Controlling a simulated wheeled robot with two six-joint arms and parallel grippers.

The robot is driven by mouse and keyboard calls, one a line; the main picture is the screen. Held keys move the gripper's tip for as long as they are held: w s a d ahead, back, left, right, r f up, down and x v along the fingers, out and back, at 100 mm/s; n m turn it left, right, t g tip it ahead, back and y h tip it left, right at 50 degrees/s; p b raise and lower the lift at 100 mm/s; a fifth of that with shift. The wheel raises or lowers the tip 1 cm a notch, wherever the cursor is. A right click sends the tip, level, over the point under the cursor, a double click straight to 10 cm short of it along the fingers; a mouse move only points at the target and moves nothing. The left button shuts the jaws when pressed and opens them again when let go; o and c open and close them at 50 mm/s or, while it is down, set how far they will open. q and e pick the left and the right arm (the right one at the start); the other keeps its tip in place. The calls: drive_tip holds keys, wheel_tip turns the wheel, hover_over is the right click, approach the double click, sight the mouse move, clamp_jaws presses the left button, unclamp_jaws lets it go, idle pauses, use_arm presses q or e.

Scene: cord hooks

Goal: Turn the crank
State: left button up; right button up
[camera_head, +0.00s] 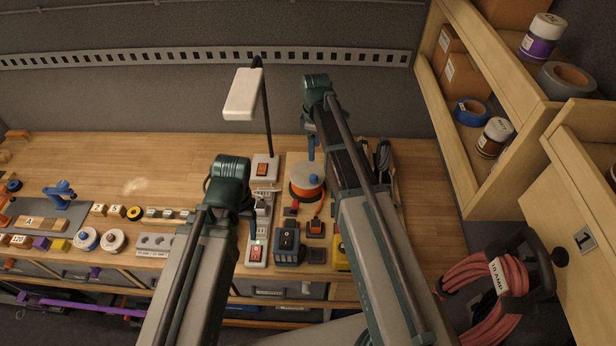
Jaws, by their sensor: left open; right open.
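My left gripper (252,226) is open over the power strip, to the left of the dial and nearer me. Neither gripper holds anything that I can see. Part of the area right of the dial is hidden by my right arm.
A power strip (257,252) with a red switch, a blue switch box (289,245) and a lamp (243,95) stand close by. Shelves (440,95) rise at the right. Red cord (487,277) hangs on a black hook. The bench's back left is mostly clear.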

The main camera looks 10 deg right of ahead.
sight(314, 176)
wheel_tip(314, 176, down, 14)
drive_tip(key=b, duration=1.3)
drive_tip(key=shift+r+b, duration=0.1)
drive_tip(key=shift+b, duration=0.3)
clamp_jaws()
